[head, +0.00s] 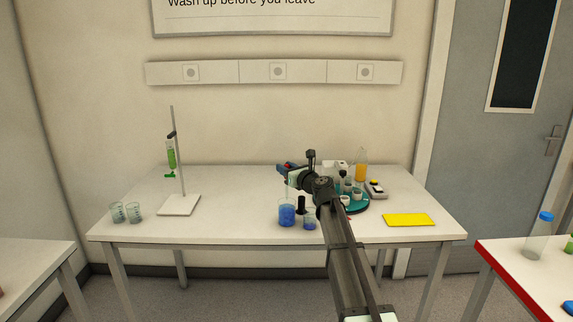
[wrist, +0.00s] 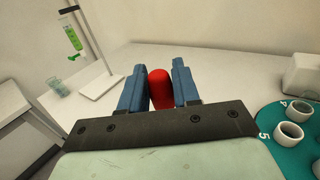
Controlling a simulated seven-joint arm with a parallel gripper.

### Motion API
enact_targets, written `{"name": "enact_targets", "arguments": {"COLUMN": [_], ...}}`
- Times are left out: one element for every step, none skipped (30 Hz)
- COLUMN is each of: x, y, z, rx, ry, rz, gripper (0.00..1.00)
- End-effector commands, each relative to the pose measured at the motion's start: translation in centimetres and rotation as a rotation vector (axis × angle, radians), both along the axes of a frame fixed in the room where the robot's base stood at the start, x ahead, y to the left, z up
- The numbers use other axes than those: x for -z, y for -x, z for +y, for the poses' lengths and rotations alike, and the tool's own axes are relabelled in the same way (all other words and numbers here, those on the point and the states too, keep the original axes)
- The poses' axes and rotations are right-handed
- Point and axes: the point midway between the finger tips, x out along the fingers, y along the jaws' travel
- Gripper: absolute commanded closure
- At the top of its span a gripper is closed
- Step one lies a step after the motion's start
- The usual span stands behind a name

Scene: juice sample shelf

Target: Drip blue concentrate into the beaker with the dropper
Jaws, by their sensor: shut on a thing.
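My gripper (head: 287,168) is shut on the red bulb of the dropper (wrist: 160,90), which sits between its two blue fingers in the wrist view. In the head view the gripper is above a beaker of blue liquid (head: 287,214). A thin pale stem seems to hang down from the gripper toward that beaker. I cannot tell whether its tip is inside. Neither vessel shows in the wrist view.
A teal round rack (head: 358,208) with white cups stands right of my arm; it also shows in the wrist view (wrist: 270,116). A stand with a green-filled tube (head: 171,155) and two glasses (head: 118,213) are at left. A yellow mat (head: 409,220) lies at right.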

Motion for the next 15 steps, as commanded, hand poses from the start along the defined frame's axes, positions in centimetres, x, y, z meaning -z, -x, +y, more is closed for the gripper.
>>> {"name": "enact_targets", "arguments": {"x": [0.4, 0.6, 0.9, 1.1, 1.3, 1.6, 1.9, 2.1, 2.4, 2.6, 2.8, 3.1, 3.3, 3.5, 3.8], "y": [0.0, 0.0, 0.0, 0.0, 0.0, 0.0, 0.0, 0.0, 0.0, 0.0, 0.0, 0.0, 0.0, 0.0, 0.0], "z": [0.0, 0.0, 0.0, 0.0, 0.0, 0.0, 0.0, 0.0, 0.0, 0.0, 0.0, 0.0, 0.0, 0.0, 0.0], "rx": [0.000, 0.000, 0.000, 0.000, 0.000, 0.000, 0.000, 0.000, 0.000, 0.000, 0.000, 0.000, 0.000, 0.000, 0.000], "ry": [-0.001, -0.001, -0.001, -0.001, -0.001, 0.000, 0.000, -0.001, -0.001, -0.001, -0.001, -0.001, -0.001, -0.001, -0.001], "rz": [0.001, 0.001, 0.001, 0.001, 0.001, 0.001, 0.001, 0.001, 0.001, 0.001, 0.001, 0.001, 0.001, 0.001, 0.001], "gripper": [0.81, 0.81, 0.81, 0.81, 0.81, 0.81, 0.81, 0.81, 0.81, 0.81, 0.81, 0.81, 0.81, 0.81, 0.81]}}
